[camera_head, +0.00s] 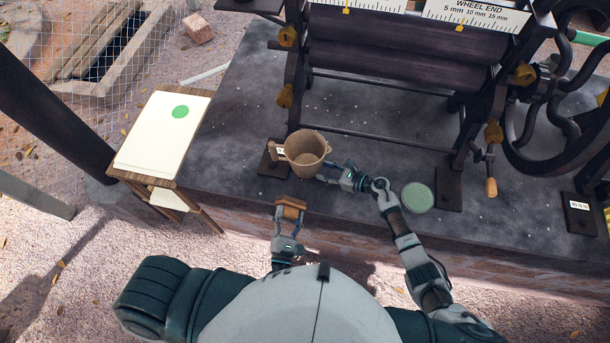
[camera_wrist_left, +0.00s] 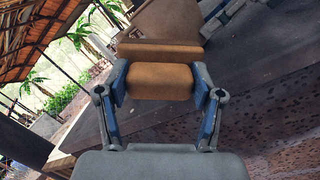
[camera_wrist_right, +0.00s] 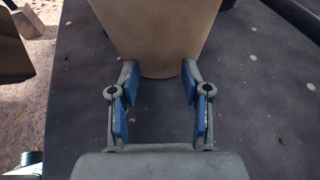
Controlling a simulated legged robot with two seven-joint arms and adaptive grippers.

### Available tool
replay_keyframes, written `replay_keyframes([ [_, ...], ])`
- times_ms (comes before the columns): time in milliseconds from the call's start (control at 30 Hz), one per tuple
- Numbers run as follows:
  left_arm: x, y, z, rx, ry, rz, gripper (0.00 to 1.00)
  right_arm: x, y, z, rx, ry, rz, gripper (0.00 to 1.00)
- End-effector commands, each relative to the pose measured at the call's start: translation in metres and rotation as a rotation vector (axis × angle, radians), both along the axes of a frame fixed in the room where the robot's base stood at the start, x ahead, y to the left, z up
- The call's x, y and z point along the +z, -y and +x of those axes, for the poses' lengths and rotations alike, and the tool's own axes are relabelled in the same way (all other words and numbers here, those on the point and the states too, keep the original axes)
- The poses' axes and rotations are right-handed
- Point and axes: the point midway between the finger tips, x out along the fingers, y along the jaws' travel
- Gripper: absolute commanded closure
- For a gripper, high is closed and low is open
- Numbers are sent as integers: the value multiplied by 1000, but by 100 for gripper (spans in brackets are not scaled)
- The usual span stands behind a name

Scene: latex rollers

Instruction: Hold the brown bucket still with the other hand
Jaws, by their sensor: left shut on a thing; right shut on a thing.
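The brown bucket (camera_head: 305,155) stands upright on the dark grey slab, its handle toward the left. My right gripper (camera_head: 330,179) is shut on its lower wall from the right front. In the right wrist view, the fingers (camera_wrist_right: 160,85) lie on both sides of the bucket's narrow lower part (camera_wrist_right: 160,30). My left gripper (camera_head: 289,215) is in front of the bucket, below it in the head view, shut on an orange-brown block (camera_head: 291,205). The block (camera_wrist_left: 160,80) spans the fingers in the left wrist view, with the tan bucket (camera_wrist_left: 165,20) partly visible behind it.
The roller machine (camera_head: 400,60) stands behind the bucket, with its crank handle (camera_head: 491,187) at the right. A round green disc or tin (camera_head: 416,197) sits right of my right gripper. A small table (camera_head: 150,150) with a pale, green-dotted board stands at the left.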

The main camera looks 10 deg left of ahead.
Motion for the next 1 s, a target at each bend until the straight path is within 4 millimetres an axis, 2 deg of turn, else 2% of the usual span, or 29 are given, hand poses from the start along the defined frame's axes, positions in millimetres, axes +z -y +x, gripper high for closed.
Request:
replay_keyframes([
  [33, 2, -2, -4, 0, 0, 0, 84, 3, -12, -6, 21, -1, 11, 94],
  [733, 29, -23, -54, 0, -1, 1, 84, 3, -12, -6, 21, -1, 11, 94],
  [1000, 34, -25, -61, 0, 0, 0, 84, 3, -11, -6, 21, -1, 12, 94],
])
